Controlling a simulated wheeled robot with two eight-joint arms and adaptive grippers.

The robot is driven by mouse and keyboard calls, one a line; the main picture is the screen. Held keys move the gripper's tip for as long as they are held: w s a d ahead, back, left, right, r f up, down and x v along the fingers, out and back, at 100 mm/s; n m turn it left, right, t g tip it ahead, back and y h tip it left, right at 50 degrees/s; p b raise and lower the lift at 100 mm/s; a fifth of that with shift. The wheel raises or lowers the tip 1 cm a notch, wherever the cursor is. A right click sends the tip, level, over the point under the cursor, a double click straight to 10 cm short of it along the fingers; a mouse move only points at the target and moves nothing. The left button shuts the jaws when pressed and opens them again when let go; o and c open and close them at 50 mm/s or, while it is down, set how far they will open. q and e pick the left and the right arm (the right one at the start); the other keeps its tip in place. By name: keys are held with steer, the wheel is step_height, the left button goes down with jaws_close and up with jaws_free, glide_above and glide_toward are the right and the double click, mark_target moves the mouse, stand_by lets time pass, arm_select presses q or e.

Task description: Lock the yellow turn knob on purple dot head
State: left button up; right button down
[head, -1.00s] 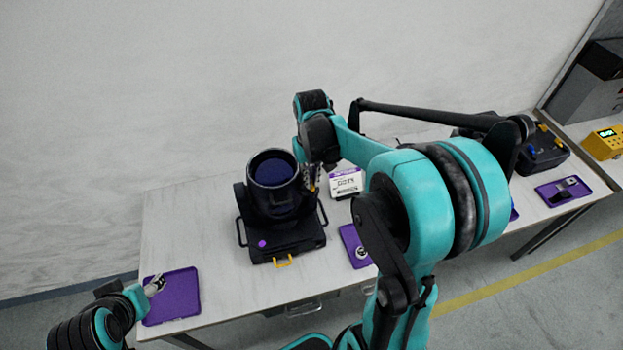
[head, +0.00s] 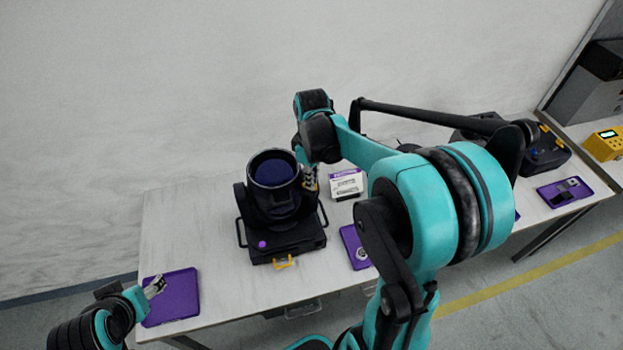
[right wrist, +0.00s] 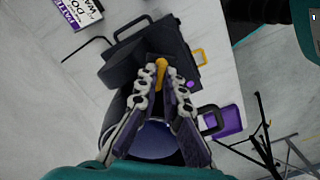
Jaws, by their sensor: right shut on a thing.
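The black moving-head light (head: 272,245) stands on the table with a purple dot (head: 262,245) on its base, seen also in the right wrist view (right wrist: 190,85). Its round lens barrel (head: 273,168) faces up. The yellow turn knob (right wrist: 161,72) is on the side of the head, at the right in the head view. My right gripper (right wrist: 161,80) is shut on this knob, with a fingertip on each side. The knob is mostly covered by the fingers in the head view. My left gripper (head: 155,286) is over a purple tray at the left; its jaw gap is unclear.
The purple tray (head: 180,308) lies at the table's left front. A white label card (head: 346,184) stands right of the light, close to my right gripper. Another purple tray (head: 353,240) with a small part lies in front. A yellow handle (head: 283,262) projects from the base.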

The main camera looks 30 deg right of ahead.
steer(key=shift+n, duration=0.5)
steer(key=c, duration=1.7)
jaws_free()
steer(key=shift+r, duration=0.1)
step_height(320, 180, up, 12)
steer(key=shift+f, duration=0.1)
